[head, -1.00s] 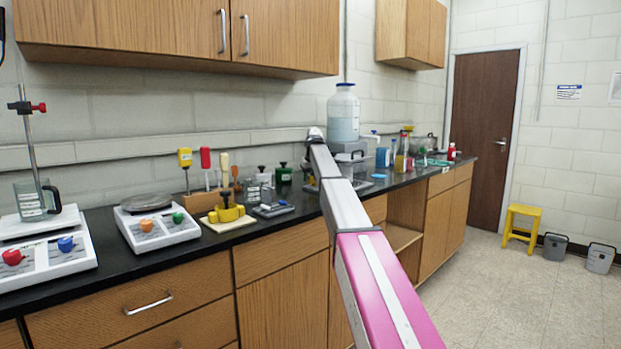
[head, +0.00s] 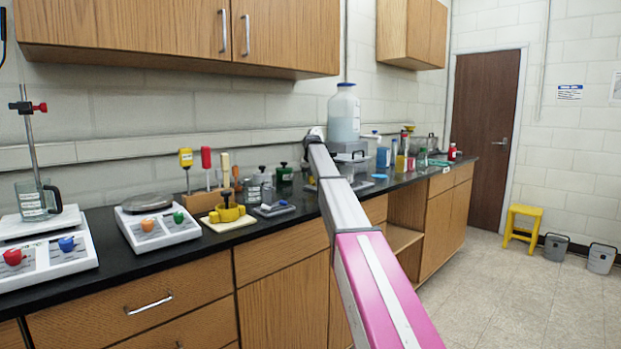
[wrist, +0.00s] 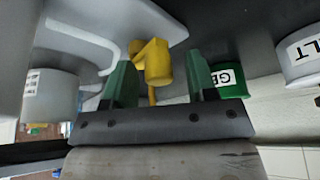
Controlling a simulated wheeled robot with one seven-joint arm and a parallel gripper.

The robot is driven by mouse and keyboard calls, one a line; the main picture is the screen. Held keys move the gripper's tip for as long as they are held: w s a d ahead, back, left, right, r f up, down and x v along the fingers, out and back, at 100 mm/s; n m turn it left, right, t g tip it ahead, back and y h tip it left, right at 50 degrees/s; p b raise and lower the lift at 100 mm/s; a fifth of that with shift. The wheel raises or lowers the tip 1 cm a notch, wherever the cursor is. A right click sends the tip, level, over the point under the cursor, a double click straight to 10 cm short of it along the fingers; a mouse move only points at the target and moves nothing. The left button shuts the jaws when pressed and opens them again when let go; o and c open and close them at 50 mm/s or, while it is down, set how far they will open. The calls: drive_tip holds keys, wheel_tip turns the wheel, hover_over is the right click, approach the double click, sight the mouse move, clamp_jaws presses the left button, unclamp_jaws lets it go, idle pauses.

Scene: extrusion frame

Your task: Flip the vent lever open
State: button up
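In the wrist view a yellow lever (wrist: 157,62) with a rounded end is fixed to a light grey body (wrist: 110,22); I take it for the vent lever. My gripper (wrist: 160,80) has two dark green fingers, set apart on either side of the lever's yellow end. A gap shows between the lever and each finger, so the gripper is open and not holding it. In the head view my arm reaches to the counter beside the large bottle (head: 343,115), and my gripper and the lever cannot be made out there.
A green labelled jar (wrist: 230,78) and a white labelled jar (wrist: 300,58) are close by my right finger; another white container (wrist: 50,95) is at left. The black counter (head: 110,268) also holds a yellow-and-black device (head: 227,212) and a scale (head: 158,228).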

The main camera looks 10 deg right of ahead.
drive_tip(key=v, duration=1)
drive_tip(key=shift+s+r, duration=0.2)
drive_tip(key=shift+r, duration=0.15)
drive_tip(key=shift+s, duration=0.1)
